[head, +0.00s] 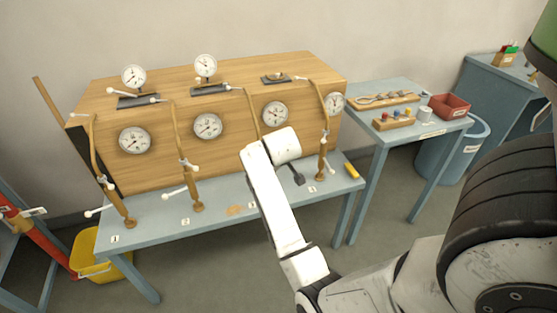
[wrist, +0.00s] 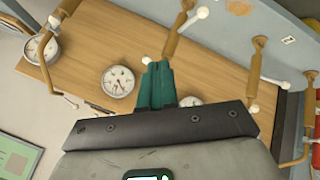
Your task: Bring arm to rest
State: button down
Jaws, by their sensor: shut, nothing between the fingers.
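My white arm (head: 278,215) reaches up from the lower middle of the head view, in front of the blue-grey bench (head: 225,212). Its end is bent to the right, and my gripper (head: 299,179) shows there as a small dark piece before the wooden cabinet (head: 170,104). In the wrist view the green fingers of my gripper (wrist: 157,68) are shut together with nothing between them. The cabinet panel (wrist: 95,50) and a dial gauge (wrist: 118,81) show beyond them. How far the fingertips are from the cabinet and pipes I cannot tell.
Several brown pipes with white-ended levers stand along the bench, one (head: 324,145) close right of my gripper. A side table (head: 432,130) holds a red bin (head: 450,106) and small racks. A yellow bucket (head: 90,255) stands at the lower left. Some floor (head: 385,240) is clear.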

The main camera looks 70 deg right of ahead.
jog(key=shift+s+a+r, duration=0.25)
jog(key=shift+a+r, duration=0.05)
jog(key=shift+r, duration=0.15)
dwell(0.4)
jog(key=s+a+f+n+y, duration=0.15)
jog(key=a+f, duration=0.25)
jog(key=a, duration=0.5)
jog(key=a+f+n+y, duration=0.15)
jog(key=a+f, duration=0.25)
jog(key=a, duration=0.6)
jog(key=s+a+f+g+y, duration=0.1)
jog(key=s+a+y, duration=0.1)
jog(key=s+a, duration=0.3)
jog(key=s+a+f+n+g+y, duration=0.1)
jog(key=s+a, duration=0.4)
jog(key=a, duration=0.7)
jog(key=shift+s+f+y, duration=0.2)
jog(key=shift+f+y, duration=0.25)
jog(key=shift+y, duration=0.15)
